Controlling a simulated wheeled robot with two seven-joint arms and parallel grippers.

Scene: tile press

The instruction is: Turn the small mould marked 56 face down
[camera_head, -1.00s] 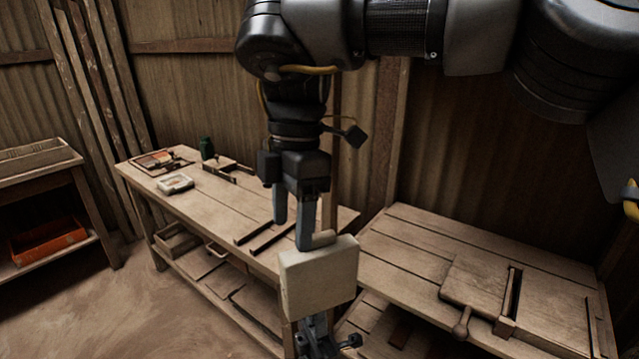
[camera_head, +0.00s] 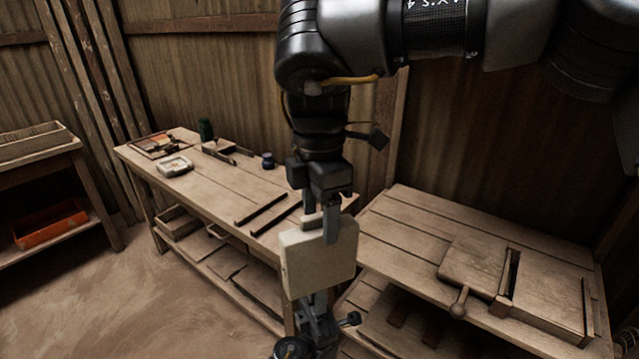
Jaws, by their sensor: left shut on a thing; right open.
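A pale, squarish block (camera_head: 305,268), probably the small mould, is held up in the air in front of the benches. Its broad side faces me and looks plain; I see no number on it. My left gripper (camera_head: 312,300) comes from below and is shut on its lower edge; the fingertips are partly hidden. My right gripper (camera_head: 320,222) points down from above and is open at the block's top edge. One finger overlaps the block's near face in the picture; the other is partly behind its top. I cannot tell whether they touch it.
A wooden press (camera_head: 475,265) stands on the right bench (camera_head: 410,240). An orange tray (camera_head: 50,224) lies on the left shelf.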

